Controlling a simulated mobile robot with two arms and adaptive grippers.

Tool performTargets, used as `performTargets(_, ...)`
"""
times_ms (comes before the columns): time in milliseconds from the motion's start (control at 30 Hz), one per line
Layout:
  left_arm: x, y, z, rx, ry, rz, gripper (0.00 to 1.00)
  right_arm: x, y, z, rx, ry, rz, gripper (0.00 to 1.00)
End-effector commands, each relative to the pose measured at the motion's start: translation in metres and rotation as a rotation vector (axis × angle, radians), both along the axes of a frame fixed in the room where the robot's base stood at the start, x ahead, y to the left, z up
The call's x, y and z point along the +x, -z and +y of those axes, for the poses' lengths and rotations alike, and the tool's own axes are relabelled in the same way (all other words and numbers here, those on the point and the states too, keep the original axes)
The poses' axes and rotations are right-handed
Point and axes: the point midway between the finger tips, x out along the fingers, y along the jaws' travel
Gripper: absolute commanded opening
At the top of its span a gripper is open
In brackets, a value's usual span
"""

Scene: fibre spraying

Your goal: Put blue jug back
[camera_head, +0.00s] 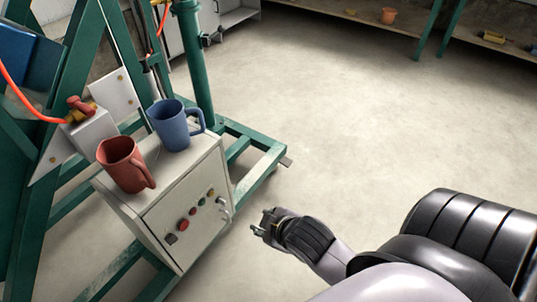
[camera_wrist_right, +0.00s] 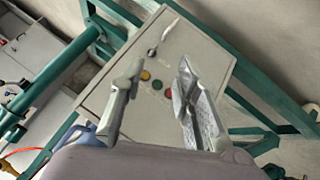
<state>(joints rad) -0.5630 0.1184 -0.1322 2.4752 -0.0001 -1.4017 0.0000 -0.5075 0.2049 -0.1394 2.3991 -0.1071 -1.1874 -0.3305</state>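The blue jug (camera_head: 175,124) stands upright on top of a pale grey control box (camera_head: 178,226), near its back edge, with its handle to the right. A red jug (camera_head: 122,166) stands upright in front of it on the same box. My right gripper (camera_head: 262,224) is to the right of the box's front face, lower than the jugs and apart from them. In the right wrist view its two fingers (camera_wrist_right: 160,66) are spread and empty, with the box's button face beyond. A blue piece, likely the jug, shows at the lower left there (camera_wrist_right: 92,136), partly hidden. My left gripper is out of view.
A green steel frame (camera_head: 196,70) surrounds the box, with an orange hose (camera_head: 30,100) and a red-handled valve (camera_head: 80,108) at left. Buttons and a knob (camera_head: 223,204) are on the box's face. The concrete floor (camera_head: 340,120) is clear. Shelves stand at the back.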

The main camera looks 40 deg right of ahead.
Motion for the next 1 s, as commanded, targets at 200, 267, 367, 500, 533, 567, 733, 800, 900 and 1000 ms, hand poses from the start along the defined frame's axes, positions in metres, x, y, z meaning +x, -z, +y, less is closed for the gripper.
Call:
performTargets(200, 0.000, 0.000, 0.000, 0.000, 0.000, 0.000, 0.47, -0.050, 0.010, 0.027, 0.301, 0.274, 0.188, 0.30)
performTargets(267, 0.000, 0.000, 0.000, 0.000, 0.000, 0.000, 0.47, -0.054, 0.010, 0.030, 0.326, 0.301, 0.208, 0.30)
performTargets(367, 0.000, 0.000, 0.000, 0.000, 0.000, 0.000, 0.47, -0.057, 0.010, 0.031, 0.338, 0.316, 0.216, 0.30)
performTargets(500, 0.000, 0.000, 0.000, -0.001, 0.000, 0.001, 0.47, -0.056, 0.011, 0.031, 0.336, 0.314, 0.215, 0.30)
performTargets(533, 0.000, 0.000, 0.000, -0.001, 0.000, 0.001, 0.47, -0.056, 0.011, 0.031, 0.335, 0.313, 0.215, 0.30)
performTargets(567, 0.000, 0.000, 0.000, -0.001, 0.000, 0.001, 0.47, -0.056, 0.011, 0.031, 0.335, 0.313, 0.215, 0.30)
performTargets(733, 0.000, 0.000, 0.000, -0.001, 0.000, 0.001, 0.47, -0.056, 0.011, 0.030, 0.333, 0.312, 0.214, 0.30)
performTargets(800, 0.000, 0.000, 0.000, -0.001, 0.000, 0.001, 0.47, -0.056, 0.010, 0.030, 0.333, 0.312, 0.214, 0.30)
performTargets(900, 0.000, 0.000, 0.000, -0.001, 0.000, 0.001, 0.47, -0.056, 0.010, 0.030, 0.333, 0.312, 0.212, 0.30)
performTargets(1000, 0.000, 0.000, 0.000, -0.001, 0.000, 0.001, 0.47, -0.055, 0.010, 0.030, 0.333, 0.311, 0.212, 0.30)
